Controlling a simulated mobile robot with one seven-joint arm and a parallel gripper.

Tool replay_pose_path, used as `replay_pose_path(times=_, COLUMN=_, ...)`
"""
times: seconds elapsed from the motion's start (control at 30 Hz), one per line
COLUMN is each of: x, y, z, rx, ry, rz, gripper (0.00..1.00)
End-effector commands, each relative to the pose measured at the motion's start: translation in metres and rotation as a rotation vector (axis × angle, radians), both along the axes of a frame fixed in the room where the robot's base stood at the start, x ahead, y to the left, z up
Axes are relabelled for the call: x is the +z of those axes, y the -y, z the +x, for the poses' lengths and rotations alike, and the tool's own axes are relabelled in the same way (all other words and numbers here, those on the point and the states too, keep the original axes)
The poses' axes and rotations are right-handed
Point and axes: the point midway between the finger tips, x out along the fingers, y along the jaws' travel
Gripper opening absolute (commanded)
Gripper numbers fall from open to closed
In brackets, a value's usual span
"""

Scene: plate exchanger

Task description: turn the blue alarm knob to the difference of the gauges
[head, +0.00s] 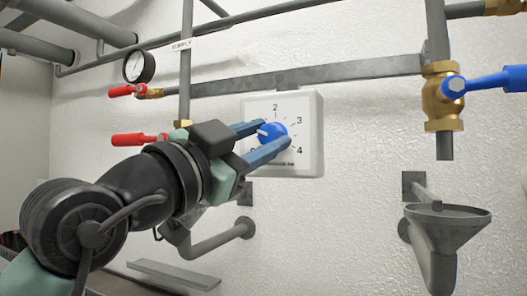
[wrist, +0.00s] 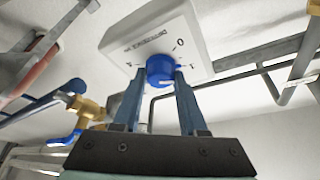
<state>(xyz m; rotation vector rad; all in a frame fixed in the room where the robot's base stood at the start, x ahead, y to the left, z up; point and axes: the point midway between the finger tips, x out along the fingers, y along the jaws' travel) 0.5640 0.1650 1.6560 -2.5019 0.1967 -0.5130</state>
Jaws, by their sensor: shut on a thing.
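The blue alarm knob (head: 272,133) sits on a white square dial box (head: 311,131) on the wall, with 2, 3 and 4 readable in the head view. My gripper (head: 276,134) is shut on the knob, one blue finger on each side. The wrist view shows the knob (wrist: 160,70) between the fingertips (wrist: 160,76) and the box (wrist: 190,35) behind.
Red-handled valves (head: 139,139) are left of the box. A brass valve (head: 440,95) with a blue handle (head: 500,80) and a grey funnel (head: 447,216) are at the right. A metal rail (head: 310,76) runs above the box. The wall between box and funnel is clear.

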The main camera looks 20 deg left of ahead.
Motion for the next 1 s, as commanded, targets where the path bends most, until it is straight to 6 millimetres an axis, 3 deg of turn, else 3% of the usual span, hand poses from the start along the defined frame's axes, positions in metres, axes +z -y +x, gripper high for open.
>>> replay_pose_path(times=0.3, x=-0.0005, y=-0.0002, z=0.0002, rx=0.0, ry=0.001, rz=0.108, gripper=0.0)
replay_pose_path(times=0.77, x=-0.0005, y=-0.0005, z=0.0006, rx=0.0, ry=0.001, rz=0.121, gripper=0.0)
replay_pose_path(times=0.8, x=-0.0005, y=-0.0005, z=0.0006, rx=0.0, ry=0.001, rz=0.121, gripper=0.49)
replay_pose_path(times=0.93, x=-0.0003, y=-0.0004, z=0.0006, rx=0.001, ry=0.001, rz=0.121, gripper=0.72)
replay_pose_path(times=1.0, x=-0.0002, y=-0.0005, z=0.0005, rx=0.001, ry=0.001, rz=0.121, gripper=0.72)
